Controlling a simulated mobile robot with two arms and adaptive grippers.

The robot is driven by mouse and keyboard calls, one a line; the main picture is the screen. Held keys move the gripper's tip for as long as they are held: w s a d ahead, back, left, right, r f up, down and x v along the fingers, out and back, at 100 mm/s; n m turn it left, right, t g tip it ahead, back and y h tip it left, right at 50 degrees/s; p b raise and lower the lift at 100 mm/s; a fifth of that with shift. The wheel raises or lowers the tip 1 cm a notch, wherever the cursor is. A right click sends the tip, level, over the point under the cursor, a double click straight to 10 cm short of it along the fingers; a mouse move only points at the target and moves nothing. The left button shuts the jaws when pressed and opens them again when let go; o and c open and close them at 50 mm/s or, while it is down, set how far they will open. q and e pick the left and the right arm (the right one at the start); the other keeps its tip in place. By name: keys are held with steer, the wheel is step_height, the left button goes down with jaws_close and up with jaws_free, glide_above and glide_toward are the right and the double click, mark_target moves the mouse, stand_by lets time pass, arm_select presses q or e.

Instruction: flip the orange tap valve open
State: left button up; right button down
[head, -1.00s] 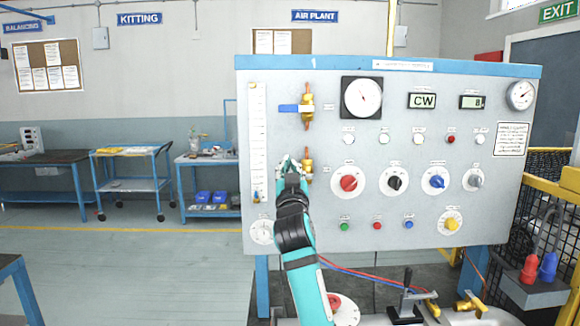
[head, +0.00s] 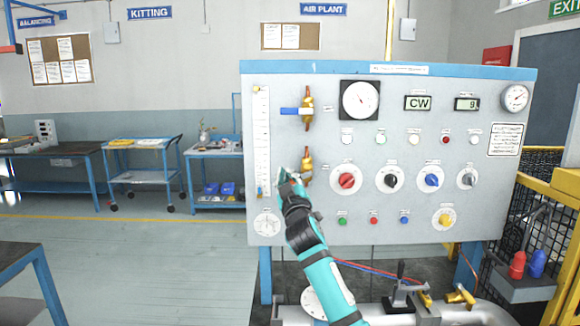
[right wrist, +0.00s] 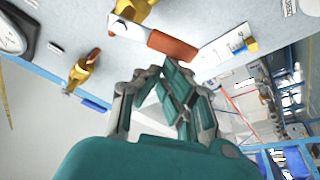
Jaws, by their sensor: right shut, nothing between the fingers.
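The orange tap valve's handle (right wrist: 172,43) shows in the right wrist view. It juts out from a brass valve body (right wrist: 134,9), crosswise to the pipe line. In the head view that brass body (head: 306,165) is the lower of two on the panel's left part; its handle is mostly hidden by my gripper. My right gripper (head: 283,176) is just left of and slightly below the body. In the right wrist view its fingertips (right wrist: 165,68) are shut and empty, close beside the handle; I cannot tell whether they touch. My left gripper is not in view.
The upper valve has a blue handle (head: 290,110) pointing left. A level tube (head: 263,140) runs down the panel (head: 400,225) left of the valves. Dials and coloured knobs, such as the red one (head: 347,181), are to the right. Floor left of the panel is clear.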

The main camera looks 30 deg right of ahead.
steer(key=f+n, duration=0.1)
steer(key=n, duration=0.1)
steer(key=d+f+n+y+p, duration=0.1)
steer(key=f, duration=0.1)
steer(key=f+n+y+p, duration=0.1)
steer(key=n, duration=0.1)
steer(key=shift+s+d+f+n+g, duration=0.25)
steer(key=shift+s+d+n+g, duration=0.05)
steer(key=shift+s+d, duration=0.1)
steer(key=shift+w, duration=0.1)
